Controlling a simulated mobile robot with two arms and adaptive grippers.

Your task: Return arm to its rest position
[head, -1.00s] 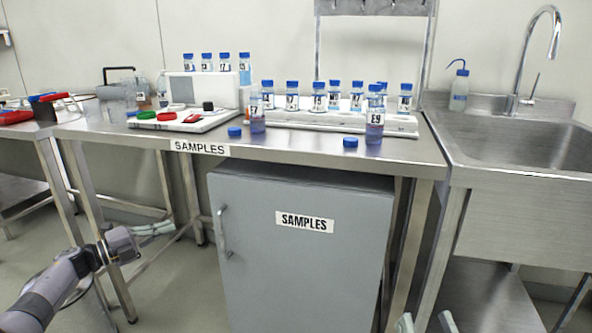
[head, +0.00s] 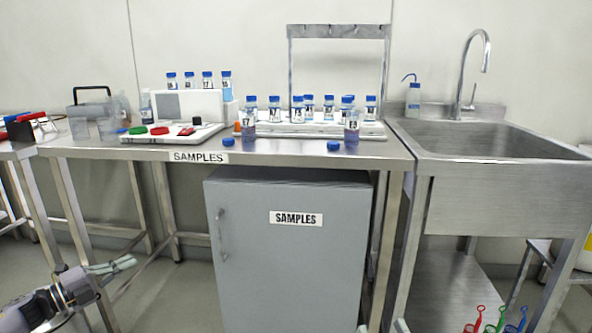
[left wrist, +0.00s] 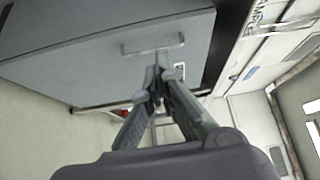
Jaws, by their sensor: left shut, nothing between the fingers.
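My left gripper (head: 112,268) is low at the left in the head view, in front of the steel bench's legs and left of the grey cabinet. It is shut and empty. In the left wrist view its fingers (left wrist: 160,72) meet at the tips, with the cabinet's handle (left wrist: 153,46) behind them. Two small pale tips show at the bottom edge of the head view; they may be part of my right gripper, but too little shows to tell its state.
The steel bench (head: 290,153) carries bottles with blue caps, racks and loose caps. The grey cabinet (head: 290,260) labelled SAMPLES stands under it. A steel sink (head: 500,140) is at the right. Red, green and blue handled items (head: 498,320) show at the bottom right.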

